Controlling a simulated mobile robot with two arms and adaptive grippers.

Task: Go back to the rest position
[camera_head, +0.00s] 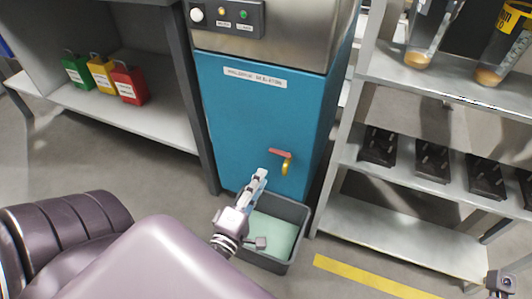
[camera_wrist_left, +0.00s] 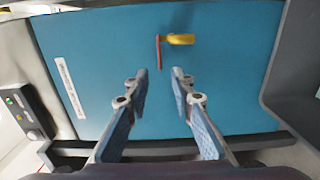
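My left gripper (camera_head: 260,176) is in front of the blue cabinet (camera_head: 255,125), above the grey bin. In the left wrist view its two fingers (camera_wrist_left: 158,82) are apart with nothing between them. The red and yellow valve handle (camera_head: 283,160) sticks out of the cabinet front, just beyond the fingertips in the head view. It also shows in the left wrist view (camera_wrist_left: 178,40), ahead of the fingers and apart from them. A small grey part at the lower right corner of the head view may belong to my right arm; no right fingers show.
A grey bin (camera_head: 301,213) with a pale green inside stands on the floor below the handle. Green, yellow and red boxes (camera_head: 128,85) sit on the left shelf. The right rack (camera_head: 400,232) holds black trays (camera_head: 433,160) and clear containers. A yellow line marks the floor.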

